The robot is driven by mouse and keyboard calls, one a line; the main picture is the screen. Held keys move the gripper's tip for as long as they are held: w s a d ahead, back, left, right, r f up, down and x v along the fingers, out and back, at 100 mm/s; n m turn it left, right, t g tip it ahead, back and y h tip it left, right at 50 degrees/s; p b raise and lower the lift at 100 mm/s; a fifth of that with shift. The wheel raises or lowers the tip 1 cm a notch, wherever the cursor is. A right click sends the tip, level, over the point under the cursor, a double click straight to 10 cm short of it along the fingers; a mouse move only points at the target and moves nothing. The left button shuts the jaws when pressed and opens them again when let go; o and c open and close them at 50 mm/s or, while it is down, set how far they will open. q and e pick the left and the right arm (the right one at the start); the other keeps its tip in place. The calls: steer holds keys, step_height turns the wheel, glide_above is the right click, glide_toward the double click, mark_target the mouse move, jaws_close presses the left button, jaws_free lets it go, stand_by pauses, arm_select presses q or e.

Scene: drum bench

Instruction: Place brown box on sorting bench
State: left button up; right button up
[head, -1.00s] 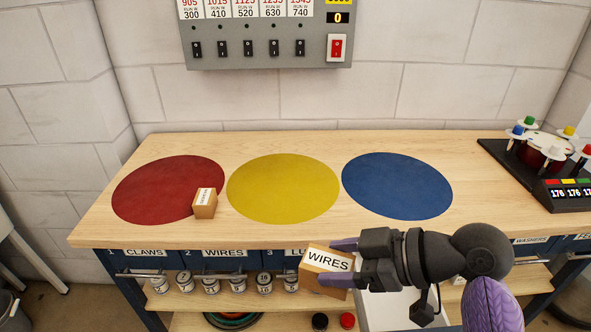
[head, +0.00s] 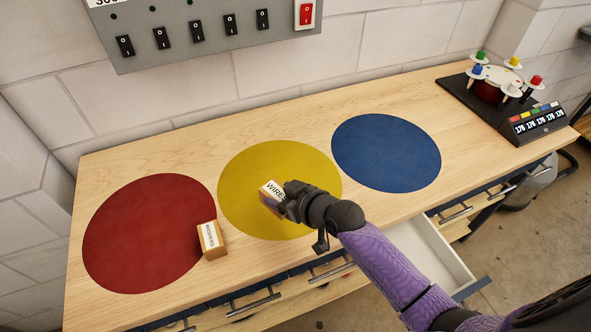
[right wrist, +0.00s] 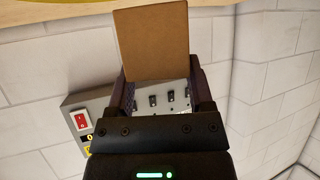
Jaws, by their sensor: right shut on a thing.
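My right gripper (head: 285,200) is shut on a brown box (head: 270,188) with a white label reading WIRES. It holds the box over the yellow circle on the wooden sorting bench (head: 140,160). I cannot tell whether the box touches the surface. In the right wrist view the plain brown side of the box (right wrist: 152,42) sits between the two fingers. A second small brown labelled box (head: 212,240) stands at the right edge of the red circle. My left gripper is out of view.
The bench top has a red circle (head: 140,235), a yellow circle (head: 245,170) and a bare blue circle (head: 387,153). A black device with coloured knobs (head: 497,95) stands at the far right. A drawer (head: 440,255) is open at the front. A switch panel (head: 200,60) hangs behind.

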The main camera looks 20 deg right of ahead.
step_height(320, 180, down, 8)
steer(key=b, duration=0.3)
steer(key=shift+r, duration=0.45)
steer(key=shift+f, duration=0.15)
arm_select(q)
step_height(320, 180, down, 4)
arm_select(e)
steer(key=o, duration=1.3)
steer(key=shift+r+p, duration=0.3)
steer(key=p+v, duration=0.4)
steer(key=v, duration=0.7)
steer(key=s+d+f+m+g+h, duration=0.1)
steer(key=s+d+f+g+h, duration=0.15)
steer(key=s+f, duration=0.6)
steer(key=s+d+f+m+g+h, duration=0.25)
steer(key=s+f, duration=0.25)
steer(key=f, duration=0.7)
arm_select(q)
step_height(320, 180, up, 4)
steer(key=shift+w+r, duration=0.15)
arm_select(e)
steer(key=s+a+f+g, duration=0.1)
steer(key=s+f+g, duration=0.1)
steer(key=s, duration=0.6)
steer(key=s+a+f+n+g, duration=0.1)
steer(key=s+a+f+g, duration=0.1)
steer(key=s, duration=0.6)
step_height(320, 180, down, 3)
steer(key=shift+r+g, duration=0.15)
steer(key=shift+g, duration=0.55)
